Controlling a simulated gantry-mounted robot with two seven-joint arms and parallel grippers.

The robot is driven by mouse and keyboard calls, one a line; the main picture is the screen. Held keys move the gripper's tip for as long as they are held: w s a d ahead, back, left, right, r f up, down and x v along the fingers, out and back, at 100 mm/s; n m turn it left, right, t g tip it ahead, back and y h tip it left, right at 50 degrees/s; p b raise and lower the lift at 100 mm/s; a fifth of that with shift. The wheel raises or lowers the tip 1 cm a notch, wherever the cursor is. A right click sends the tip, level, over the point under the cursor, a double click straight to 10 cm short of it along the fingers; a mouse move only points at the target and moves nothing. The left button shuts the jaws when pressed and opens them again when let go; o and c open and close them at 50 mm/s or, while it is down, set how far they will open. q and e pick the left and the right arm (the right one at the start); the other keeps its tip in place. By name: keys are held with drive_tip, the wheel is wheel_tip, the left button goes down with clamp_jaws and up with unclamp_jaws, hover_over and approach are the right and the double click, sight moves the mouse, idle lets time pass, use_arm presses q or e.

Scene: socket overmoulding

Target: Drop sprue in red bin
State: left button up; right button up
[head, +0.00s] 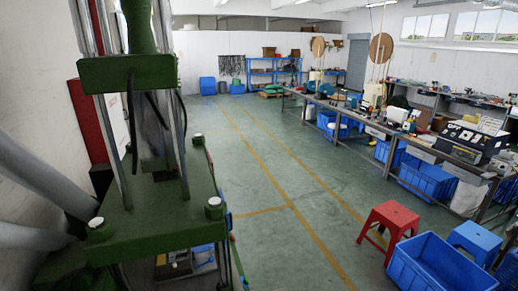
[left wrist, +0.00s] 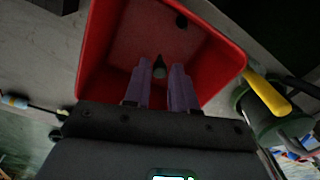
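The red bin (left wrist: 205,75) fills the upper middle of the left wrist view, with its open top facing my left gripper (left wrist: 160,67). The gripper's two purple fingers reach over the bin's opening. A small dark, cone-like piece with a grey-green end, seemingly the sprue (left wrist: 160,70), sits centred in the narrow gap between the fingertips. It appears held there, though the contact faces are hard to see. Neither gripper can be made out in the head view, and the red bin is not clearly visible there. My right gripper is in neither view.
A green press (head: 150,215) stands close at left in the head view. A yellow-handled thing (left wrist: 266,92) is right of the bin. A red stool (head: 392,222), blue crate (head: 440,265) and long workbench (head: 350,120) stand at right. The middle floor is clear.

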use_arm(q)
drive_tip(key=o, duration=0.3)
wheel_tip(320, 180, up, 11)
idle(0.7)
drive_tip(key=shift+f, duration=0.1)
drive_tip(key=s+a+f+g+p, duration=0.1)
drive_tip(key=s+f, duration=0.1)
drive_tip(key=s, duration=0.4)
drive_tip(key=s+a+f+g+p, duration=0.1)
drive_tip(key=s+a+f+p, duration=0.15)
drive_tip(key=s, duration=0.45)
drive_tip(key=s+a+r+n+p, duration=0.1)
drive_tip(key=s+a+r+n, duration=0.1)
drive_tip(key=s+r, duration=0.35)
wheel_tip(320, 180, up, 15)
drive_tip(key=a+n+t+p, duration=0.1)
drive_tip(key=a+n+t, duration=0.1)
drive_tip(key=n+t, duration=0.3)
drive_tip(key=shift+s+a+f+n, duration=0.2)
drive_tip(key=shift+s+a+n, duration=0.1)
drive_tip(key=shift+n, duration=0.5)
